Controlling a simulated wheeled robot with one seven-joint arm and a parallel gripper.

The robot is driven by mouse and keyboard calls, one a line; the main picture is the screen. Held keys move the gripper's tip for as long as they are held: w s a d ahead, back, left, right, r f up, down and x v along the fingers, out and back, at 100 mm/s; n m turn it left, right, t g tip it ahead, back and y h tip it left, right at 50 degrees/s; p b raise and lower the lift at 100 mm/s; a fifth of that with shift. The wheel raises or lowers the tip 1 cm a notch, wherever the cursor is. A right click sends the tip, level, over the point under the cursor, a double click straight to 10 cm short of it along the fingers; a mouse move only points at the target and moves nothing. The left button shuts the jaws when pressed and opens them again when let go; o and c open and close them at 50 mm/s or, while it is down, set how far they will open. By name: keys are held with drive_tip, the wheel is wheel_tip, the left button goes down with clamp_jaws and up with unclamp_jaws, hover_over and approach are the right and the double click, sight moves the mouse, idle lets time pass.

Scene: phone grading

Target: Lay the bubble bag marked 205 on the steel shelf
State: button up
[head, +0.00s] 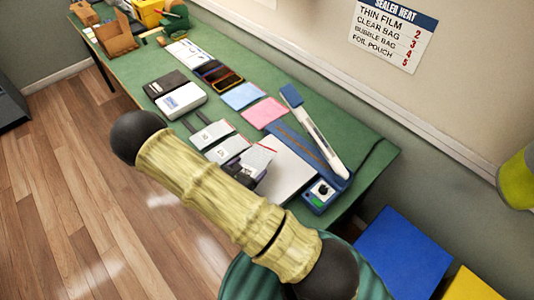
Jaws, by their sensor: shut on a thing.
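My gripper (246,174) shows as dark parts just past my arm, which hides much of it. It is shut on a pale, see-through bag (260,157) with a red edge, over the front of the green table. No number on the bag can be read. A flat light grey plate (290,178), apparently the steel shelf, lies just right of the bag in front of a blue heat sealer (335,185). The sealer's long arm (315,130) is raised. Whether the bag touches the plate cannot be told.
Pale pouches (212,134) lie left of my gripper. Pink (264,113) and blue (243,96) sheets lie behind. A white box (181,99), a dark box (164,84) and phones (220,76) stand farther left. A wall sign (394,32) lists seal heats. Blue (405,252) and yellow (472,287) surfaces are at lower right.

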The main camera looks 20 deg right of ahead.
sight(269, 157)
drive_tip(key=shift+s, duration=0.1)
drive_tip(key=shift+w+d+f+b, duration=0.2)
drive_tip(key=shift+d+f+b, duration=0.1)
drive_tip(key=shift+b, duration=0.55)
drive_tip(key=w+d+m+g+b, duration=0.1)
drive_tip(key=d+b, duration=0.1)
drive_tip(key=b, duration=0.2)
drive_tip(key=w+d+f+m+g+h+b, duration=0.1)
drive_tip(key=d+b, duration=0.2)
drive_tip(key=w+d+f+m+g+h+b, duration=0.1)
drive_tip(key=d+b, duration=0.1)
drive_tip(key=b, duration=0.2)
drive_tip(key=shift+d+b, duration=0.15)
drive_tip(key=shift+b, duration=0.15)
drive_tip(key=shift+w+d+m+g+b, duration=0.1)
drive_tip(key=shift+d+m+g+b, duration=0.2)
drive_tip(key=shift+r, duration=0.3)
drive_tip(key=shift+d, duration=0.1)
drive_tip(key=shift+f, duration=0.15)
